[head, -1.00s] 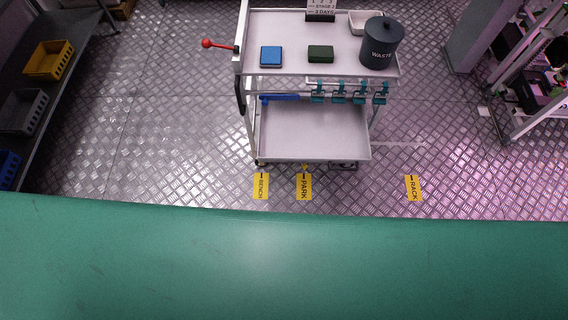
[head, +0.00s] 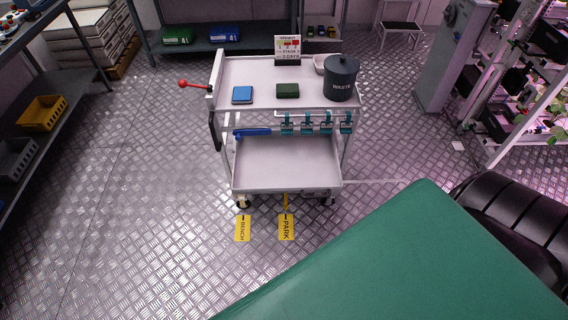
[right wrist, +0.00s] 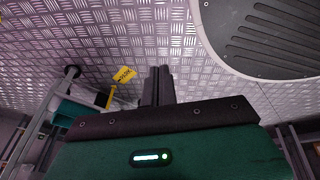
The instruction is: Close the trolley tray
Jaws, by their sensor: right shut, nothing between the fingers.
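The trolley (head: 345,165) stands on the metal floor ahead of me in the head view. Its white top tray (head: 262,75) carries several items, and its lower tray (head: 285,170) looks empty. A row of teal clips (head: 306,124) and a blue bar (head: 253,132) sit between the two. I cannot tell which tray opens or whether it is open. My right gripper (right wrist: 160,72) is shut and empty in the right wrist view, pointing over bare floor. It is apart from the trolley. My left gripper is in neither view.
A red-knobbed lever (head: 182,83) sticks out left of the trolley. A dark waste bin (head: 341,80) stands on the top tray. Yellow floor labels for park (head: 286,227) and bench (head: 243,228) lie before it. A shelf with bins (head: 42,113) is at left. Floor left of the trolley is clear.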

